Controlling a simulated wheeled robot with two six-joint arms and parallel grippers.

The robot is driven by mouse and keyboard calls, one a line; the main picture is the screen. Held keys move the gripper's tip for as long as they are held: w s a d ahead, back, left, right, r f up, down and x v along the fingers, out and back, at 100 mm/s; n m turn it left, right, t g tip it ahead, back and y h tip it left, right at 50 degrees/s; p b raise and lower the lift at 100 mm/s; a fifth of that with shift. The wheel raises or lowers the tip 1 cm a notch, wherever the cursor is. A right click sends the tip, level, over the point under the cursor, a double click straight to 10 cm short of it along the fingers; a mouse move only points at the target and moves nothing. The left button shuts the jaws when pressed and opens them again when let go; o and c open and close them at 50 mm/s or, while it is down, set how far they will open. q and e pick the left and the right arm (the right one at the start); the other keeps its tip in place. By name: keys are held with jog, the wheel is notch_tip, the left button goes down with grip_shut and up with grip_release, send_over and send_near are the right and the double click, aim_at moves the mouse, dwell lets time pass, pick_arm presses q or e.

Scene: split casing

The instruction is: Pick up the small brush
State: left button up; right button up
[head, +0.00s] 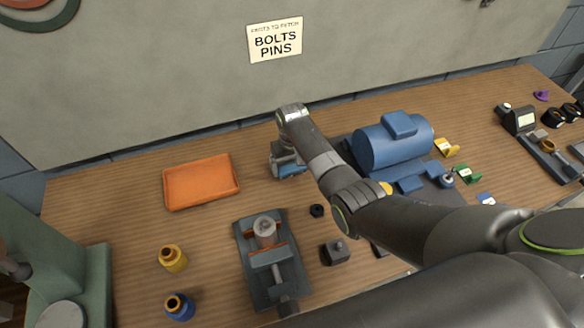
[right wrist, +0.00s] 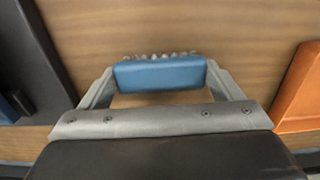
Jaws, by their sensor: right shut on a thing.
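The small brush is a blue block with a row of pale bristles. It shows in the right wrist view (right wrist: 160,74), between the two grey fingers, bristles pointing away from the palm. In the head view only a bit of its blue body (head: 292,171) shows at the gripper. My right gripper (head: 284,163) is shut on the brush, near the back of the wooden table, right of the orange tray. I cannot tell whether the brush still touches the table. My left gripper is not in view.
An orange tray (head: 201,183) lies to the left. A blue motor casing (head: 384,147) stands right, behind my arm. Bare wood lies between tray and gripper.

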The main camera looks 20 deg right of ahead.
aim_at(293, 166)
notch_tip(293, 166, up, 10)
jog(key=b, duration=0.1)
dwell(0.4)
jog(key=o, duration=0.4)
jog(key=shift+c, duration=1.3)
jog(key=shift+d, duration=0.1)
jog(key=shift+c, duration=0.2)
